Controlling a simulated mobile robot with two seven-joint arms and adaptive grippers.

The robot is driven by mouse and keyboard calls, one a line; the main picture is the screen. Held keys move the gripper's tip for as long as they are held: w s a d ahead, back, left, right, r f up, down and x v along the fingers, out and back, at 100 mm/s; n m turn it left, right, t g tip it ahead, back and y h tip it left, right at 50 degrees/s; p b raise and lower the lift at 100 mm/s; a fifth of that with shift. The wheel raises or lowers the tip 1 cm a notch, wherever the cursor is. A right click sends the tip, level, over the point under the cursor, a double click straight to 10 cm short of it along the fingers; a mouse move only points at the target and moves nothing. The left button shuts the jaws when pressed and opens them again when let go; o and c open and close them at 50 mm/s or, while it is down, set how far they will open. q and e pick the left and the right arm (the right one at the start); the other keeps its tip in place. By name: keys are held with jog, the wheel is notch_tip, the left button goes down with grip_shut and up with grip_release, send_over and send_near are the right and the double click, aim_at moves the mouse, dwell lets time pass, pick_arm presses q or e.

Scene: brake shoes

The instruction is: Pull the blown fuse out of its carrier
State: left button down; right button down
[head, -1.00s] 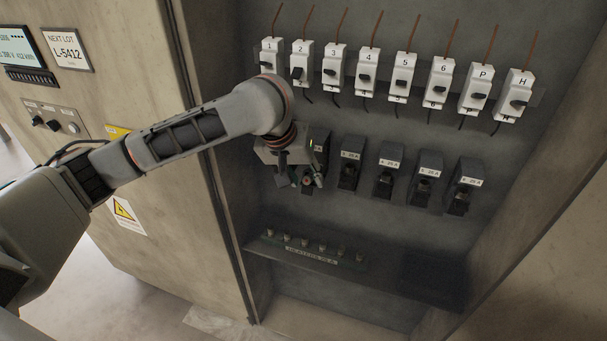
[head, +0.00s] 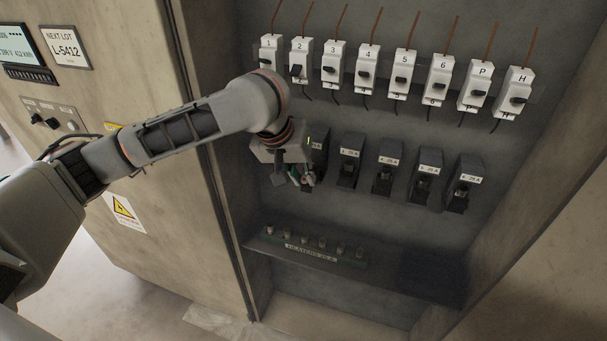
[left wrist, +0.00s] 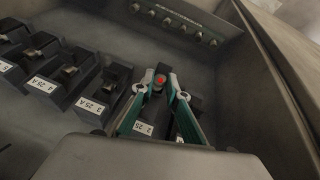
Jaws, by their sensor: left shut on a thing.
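My left gripper (head: 300,179) is at the left end of the row of dark fuse carriers. In the left wrist view, its teal fingers (left wrist: 162,82) are closed around a small fuse with a red end (left wrist: 159,80). The carrier behind it (left wrist: 143,128) is partly hidden by the fingers; its label is only partly readable. I cannot tell whether the fuse is still seated in that carrier. In the head view, my gripper covers most of that area. My right gripper is not in view.
More carriers (head: 387,178) stand to the right. Numbered white breakers (head: 404,76) with wires are above. A ledge below holds several small fuses in a labelled strip (head: 311,252). The cabinet's left wall edge (head: 224,200) is close to my arm.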

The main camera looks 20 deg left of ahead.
pick_arm(q)
jog(key=shift+s+r, duration=0.3)
jog(key=shift+s, duration=0.2)
jog(key=shift+s+r, duration=0.15)
jog(key=shift+s, duration=0.15)
jog(key=shift+s+r, duration=0.2)
jog(key=shift+s, duration=0.25)
jog(key=s, duration=0.7)
jog(key=shift+a, duration=0.2)
dwell(0.5)
